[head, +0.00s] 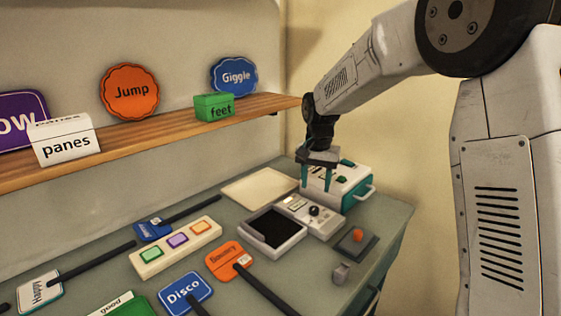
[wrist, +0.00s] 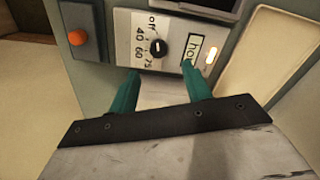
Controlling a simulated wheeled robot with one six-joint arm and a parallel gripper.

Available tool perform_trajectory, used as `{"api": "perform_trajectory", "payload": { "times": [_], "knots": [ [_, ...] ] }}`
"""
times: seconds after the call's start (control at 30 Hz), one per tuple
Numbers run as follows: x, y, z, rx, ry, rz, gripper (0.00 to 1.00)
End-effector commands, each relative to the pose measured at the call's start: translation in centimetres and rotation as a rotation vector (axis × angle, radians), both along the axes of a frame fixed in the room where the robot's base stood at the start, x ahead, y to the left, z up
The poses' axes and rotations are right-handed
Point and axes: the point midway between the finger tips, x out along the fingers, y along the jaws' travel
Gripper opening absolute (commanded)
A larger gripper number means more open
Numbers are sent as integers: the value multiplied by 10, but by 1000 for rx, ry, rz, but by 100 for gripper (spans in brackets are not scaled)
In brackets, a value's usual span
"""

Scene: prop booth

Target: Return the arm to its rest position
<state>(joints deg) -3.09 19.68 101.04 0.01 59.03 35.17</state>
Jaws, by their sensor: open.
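My gripper (head: 316,184) hangs from my arm at the right end of the counter, in front of a white and teal box (head: 349,186) in the head view. Its two teal fingers stand apart with nothing between them, and it also shows in the wrist view (wrist: 160,72). A panel with a black dial (wrist: 159,48) lies beyond the fingertips in the wrist view. A small lamp (wrist: 211,56) glows beside its partly covered label. In the head view the dial unit (head: 312,216) sits below the gripper. I cannot tell if the fingers touch anything.
A wooden shelf (head: 160,131) holds signs and a green "feet" box (head: 214,107). Below are a dark-bottomed tray (head: 273,233), an orange button (head: 357,235), a three-button panel (head: 176,246) and paddle signs such as "Disco" (head: 185,292). A cream board (head: 259,188) lies flat behind.

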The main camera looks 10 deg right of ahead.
Motion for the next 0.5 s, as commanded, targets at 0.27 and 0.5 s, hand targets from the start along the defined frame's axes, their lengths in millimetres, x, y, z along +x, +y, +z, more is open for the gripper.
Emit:
{"api": "perform_trajectory", "payload": {
  "times": [0.27, 0.5],
  "knots": [
    [-60, -4, -9, 4, 110, 202, 49],
    [-150, -12, 25, 16, 137, 359, 49]
  ]
}}
